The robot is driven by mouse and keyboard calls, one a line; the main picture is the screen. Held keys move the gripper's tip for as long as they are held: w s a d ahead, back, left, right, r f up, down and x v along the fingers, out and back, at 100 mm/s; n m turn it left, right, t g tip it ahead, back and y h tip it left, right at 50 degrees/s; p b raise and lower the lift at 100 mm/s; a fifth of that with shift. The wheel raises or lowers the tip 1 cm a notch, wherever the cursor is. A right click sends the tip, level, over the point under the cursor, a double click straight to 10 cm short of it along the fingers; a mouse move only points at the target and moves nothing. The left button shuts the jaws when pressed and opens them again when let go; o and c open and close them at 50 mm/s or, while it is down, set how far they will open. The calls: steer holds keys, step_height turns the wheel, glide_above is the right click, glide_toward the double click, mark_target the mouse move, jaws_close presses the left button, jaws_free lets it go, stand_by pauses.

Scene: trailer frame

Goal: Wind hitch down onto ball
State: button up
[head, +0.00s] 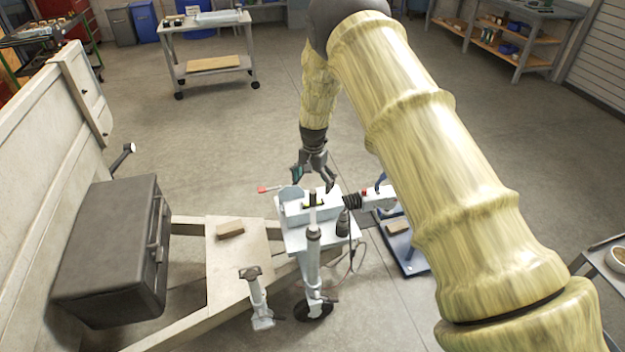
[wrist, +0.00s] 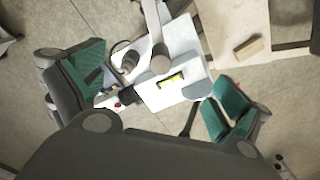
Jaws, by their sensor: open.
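The hitch coupling (head: 378,200) is a pale head with a black bellows (head: 352,201) at the trailer's front. In the wrist view the bellows (wrist: 130,96) shows beside the left finger. The ball is not clearly visible. The upright jack post (head: 313,258) stands through the white hitch plate (head: 295,240), above a black wheel (head: 315,311). A crank with a red grip (head: 268,189) sticks out left. My gripper (head: 313,184) is open and empty above the plate, pointing down. In the wrist view its green-padded fingers (wrist: 153,90) are spread either side of the plate and its yellow level (wrist: 171,81).
A second stand (head: 257,300) and a wood block (head: 230,229) are on the frame's left. A black box (head: 112,250) sits farther left. A blue-edged platform (head: 400,248) is below the coupling. A cart (head: 215,70) stands behind, with open floor between.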

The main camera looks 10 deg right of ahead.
mark_target(313, 191)
step_height(313, 191, down, 6)
steer(key=b, duration=0.2)
steer(key=shift+f+b, duration=0.25)
steer(key=shift+b, duration=0.15)
steer(key=shift+r, duration=0.2)
steer(key=c, duration=0.4)
jaws_close()
stand_by(0.5)
